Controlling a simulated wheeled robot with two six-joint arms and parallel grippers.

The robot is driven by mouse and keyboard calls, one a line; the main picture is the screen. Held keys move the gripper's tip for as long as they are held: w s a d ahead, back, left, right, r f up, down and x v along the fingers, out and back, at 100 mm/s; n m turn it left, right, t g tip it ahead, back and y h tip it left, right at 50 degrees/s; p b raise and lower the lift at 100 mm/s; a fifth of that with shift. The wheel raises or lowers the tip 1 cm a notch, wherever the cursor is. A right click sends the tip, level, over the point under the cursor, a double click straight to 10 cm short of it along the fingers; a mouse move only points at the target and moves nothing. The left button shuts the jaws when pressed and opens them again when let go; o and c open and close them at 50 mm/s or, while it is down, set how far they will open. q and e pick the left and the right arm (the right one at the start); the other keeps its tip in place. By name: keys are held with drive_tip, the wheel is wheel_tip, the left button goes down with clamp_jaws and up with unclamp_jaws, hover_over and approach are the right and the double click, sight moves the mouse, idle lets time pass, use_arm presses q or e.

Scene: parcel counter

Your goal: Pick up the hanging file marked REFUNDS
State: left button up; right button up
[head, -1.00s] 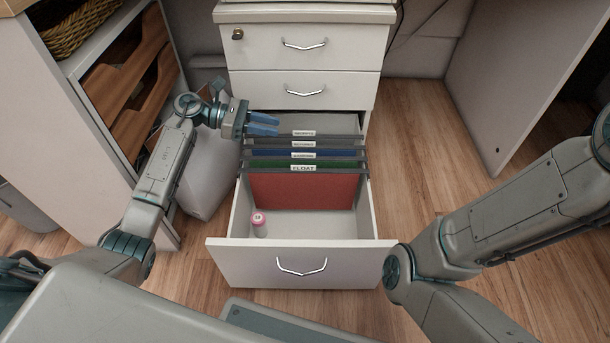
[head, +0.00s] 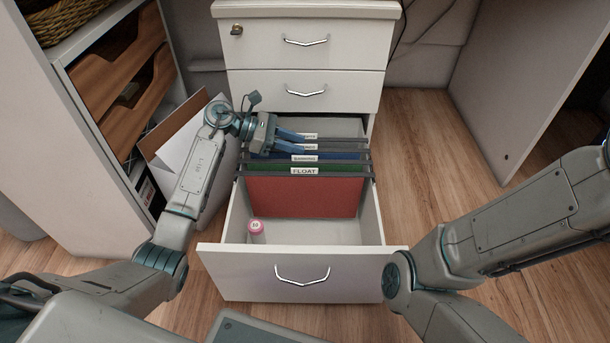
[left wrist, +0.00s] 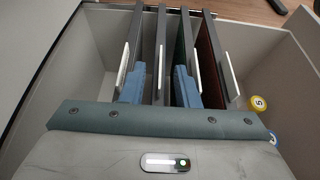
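Several hanging files stand in the open drawer (head: 300,272). The front one is a red file (head: 305,196) tagged FLOAT. Behind it are a green file (head: 262,169), a blue file and a rearmost file, each with a white tag. The rear tags are too small to read surely, so I cannot tell which says REFUNDS. My left gripper (head: 297,142) is open over the rear files. In the left wrist view its two blue fingers (left wrist: 159,85) point down either side of the second file from the back, with a tag between them. My right gripper is out of view.
A small pink-topped item (head: 256,230) stands at the drawer's front left. Closed drawers (head: 304,92) rise behind. A shelf unit (head: 75,150) stands at left, with a white panel or box (head: 187,150) beside it. Floor (head: 425,150) to the right is clear.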

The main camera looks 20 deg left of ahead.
use_arm(q)
drive_tip(key=shift+w+d+f, duration=0.1)
drive_tip(key=shift+w+d, duration=0.05)
drive_tip(key=shift+d, duration=0.2)
drive_tip(key=shift+c, duration=0.2)
clamp_jaws()
